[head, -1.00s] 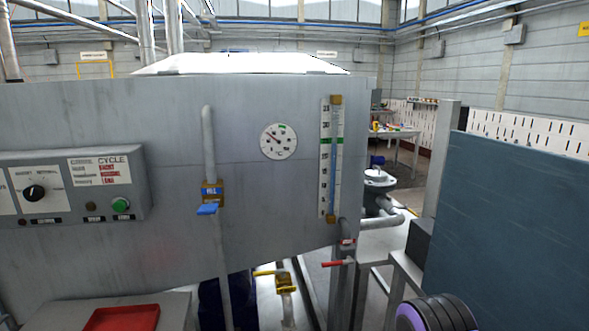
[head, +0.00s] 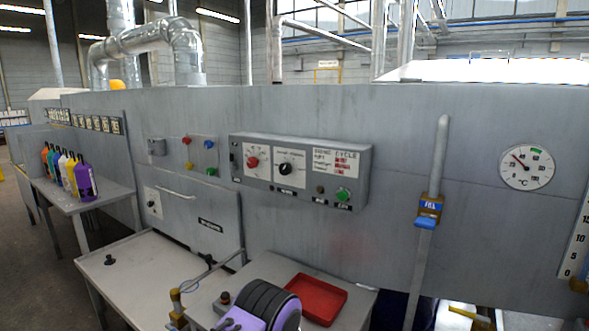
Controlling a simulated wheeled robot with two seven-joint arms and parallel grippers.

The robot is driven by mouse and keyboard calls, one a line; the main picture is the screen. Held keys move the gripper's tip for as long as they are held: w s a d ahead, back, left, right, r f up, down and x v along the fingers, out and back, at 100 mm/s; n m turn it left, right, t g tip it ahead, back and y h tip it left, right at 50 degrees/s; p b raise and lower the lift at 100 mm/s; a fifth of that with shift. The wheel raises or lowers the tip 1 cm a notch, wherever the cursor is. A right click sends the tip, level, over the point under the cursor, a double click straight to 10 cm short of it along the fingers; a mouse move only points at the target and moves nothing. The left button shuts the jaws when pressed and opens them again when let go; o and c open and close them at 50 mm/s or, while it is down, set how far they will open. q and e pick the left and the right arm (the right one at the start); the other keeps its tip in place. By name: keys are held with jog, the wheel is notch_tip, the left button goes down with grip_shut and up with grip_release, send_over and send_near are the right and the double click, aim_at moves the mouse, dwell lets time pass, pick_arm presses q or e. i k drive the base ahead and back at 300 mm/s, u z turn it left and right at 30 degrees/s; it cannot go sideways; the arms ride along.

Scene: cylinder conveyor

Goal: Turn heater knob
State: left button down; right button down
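A grey control box (head: 300,195) is fixed to the grey machine wall in the middle of the head view. It carries a red rotary knob (head: 252,162) on a white dial plate and a black rotary knob (head: 285,168) on a second plate to its right. A lower panel to the left has another small dark knob (head: 152,204). The lettering is too small to tell which knob is the heater's. Neither of my grippers is in view. Only a purple and black part of my arm shows at the bottom, below the control box.
A green button (head: 343,194) is at the control box's right end. A red tray (head: 317,299) lies on the ledge below. A blue-handled valve (head: 428,210) and a round gauge (head: 527,167) are to the right. Several bottles (head: 68,174) stand on the left table (head: 110,195).

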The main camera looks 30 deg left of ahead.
aim_at(252, 163)
jog(key=u, duration=1.4)
jog(key=k, duration=0.5)
jog(key=u, duration=0.85)
jog(key=i, duration=0.9)
jog(key=z, duration=0.5)
